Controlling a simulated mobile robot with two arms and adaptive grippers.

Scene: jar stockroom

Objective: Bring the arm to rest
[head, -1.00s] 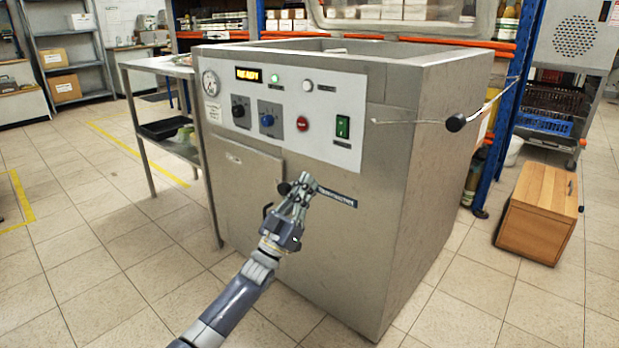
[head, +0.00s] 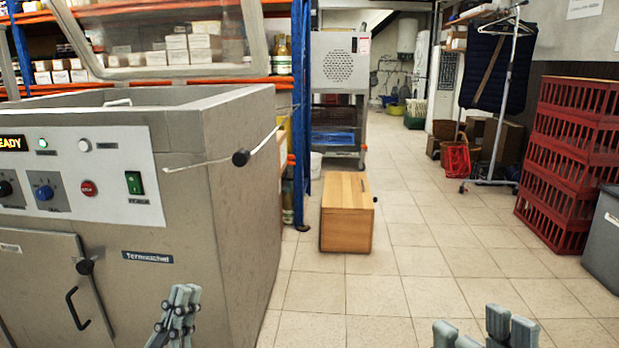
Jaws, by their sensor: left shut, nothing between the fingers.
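My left gripper (head: 178,310) is at the bottom left of the head view, in front of the steel machine (head: 235,200). Its fingers are together with nothing between them, and I cannot tell how far it is from the machine's front. My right gripper (head: 478,335) shows at the bottom edge, right of centre, over the tiled floor. Its fingers stand apart and nothing shows between them. Most of both arms is outside the picture.
The machine's closed front door (head: 45,285) has a black handle, and a lever (head: 240,158) sticks out at its right corner. A wooden box (head: 347,212) stands on the floor. Red crates (head: 567,160) are stacked at the right. The tiled aisle between is clear.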

